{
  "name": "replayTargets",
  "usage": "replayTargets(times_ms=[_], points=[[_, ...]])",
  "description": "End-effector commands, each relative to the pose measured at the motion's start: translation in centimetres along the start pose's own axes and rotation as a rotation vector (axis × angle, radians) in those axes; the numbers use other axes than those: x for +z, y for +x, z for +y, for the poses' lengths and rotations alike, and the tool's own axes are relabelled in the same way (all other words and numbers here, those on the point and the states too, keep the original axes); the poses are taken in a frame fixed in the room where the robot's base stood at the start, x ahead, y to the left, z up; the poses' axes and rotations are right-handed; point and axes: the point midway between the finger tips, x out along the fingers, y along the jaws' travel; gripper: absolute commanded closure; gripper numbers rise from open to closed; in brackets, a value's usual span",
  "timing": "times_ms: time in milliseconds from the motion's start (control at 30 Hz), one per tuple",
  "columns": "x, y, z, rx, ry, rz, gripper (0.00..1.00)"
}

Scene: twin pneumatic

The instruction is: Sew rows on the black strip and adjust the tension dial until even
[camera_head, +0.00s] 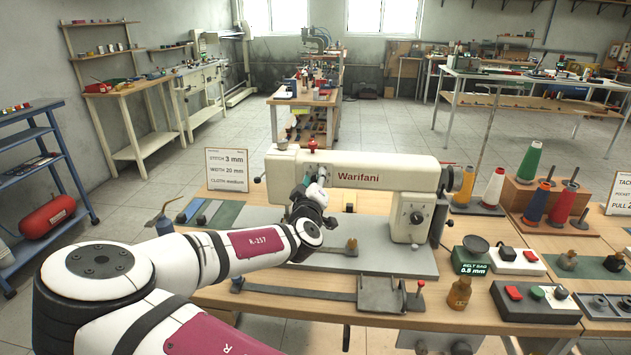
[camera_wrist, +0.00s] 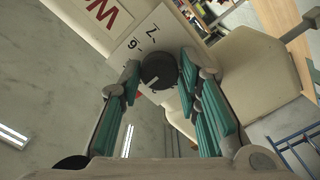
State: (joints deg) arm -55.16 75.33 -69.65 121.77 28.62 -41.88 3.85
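The white sewing machine (camera_head: 385,178), lettered Warifani, stands on a grey bed plate on the bench. My gripper (camera_head: 317,180) is at its left head end. In the wrist view, the round black dial (camera_wrist: 158,70) has a pale pointer line and sits by a white plate with numbers such as 6 and 7. My gripper's teal-padded fingers (camera_wrist: 160,76) are apart, one on each side of the dial; I cannot tell whether they touch it. A long dark strip (camera_head: 300,291) lies along the bench front. My arm partly hides the needle area.
A control box (camera_head: 535,302) with red and green buttons stands at the right front, near a small brown bottle (camera_head: 459,293). Thread cones (camera_head: 529,161) stand at the right. A sign (camera_head: 232,170) reads stitch 3 mm. An oil can (camera_head: 161,222) stands at the left.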

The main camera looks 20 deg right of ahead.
Motion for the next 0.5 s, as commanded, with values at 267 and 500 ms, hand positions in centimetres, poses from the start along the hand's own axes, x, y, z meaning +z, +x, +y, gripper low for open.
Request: replayTargets(times_ms=[267,500], points=[[0.0,0.0,0.0,0.0,0.001,0.0,0.52],[-0.1,-1.3,-0.1,-0.001,0.002,0.0,0.52]])
